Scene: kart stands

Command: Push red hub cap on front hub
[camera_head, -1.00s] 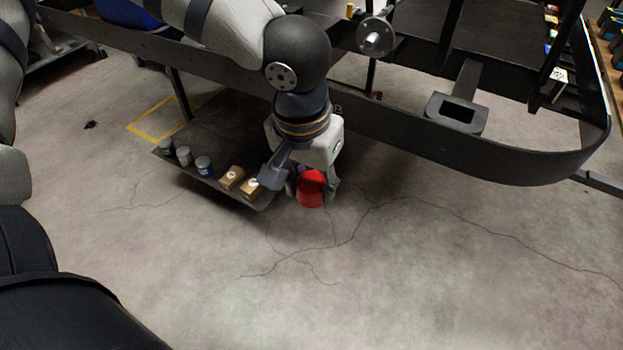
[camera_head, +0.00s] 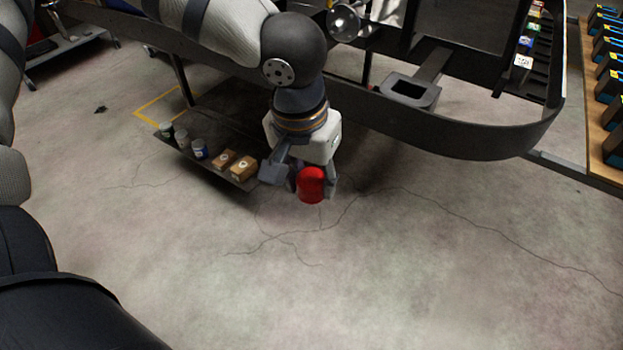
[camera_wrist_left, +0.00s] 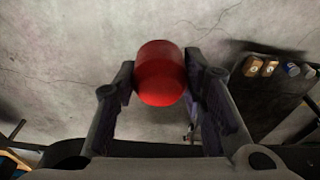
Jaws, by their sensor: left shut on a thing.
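The red hub cap (camera_head: 312,186) is held between the fingers of my left gripper (camera_head: 314,183), above the open floor in front of the dark kart frame. In the left wrist view the red hub cap (camera_wrist_left: 161,73) sits between the two fingertips of my left gripper (camera_wrist_left: 160,80), clear of other things. A round metal hub (camera_head: 344,22) shows at the top of the head view, on the kart's near side, apart from the cap. My right gripper is not in view.
A dark low shelf (camera_head: 205,172) with several cans and small boxes stands left of my gripper. The kart's curved dark bumper (camera_head: 480,145) runs across to the right. A wooden rack (camera_head: 603,150) with dark bins stands at the far right. The near floor (camera_head: 380,280) is clear.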

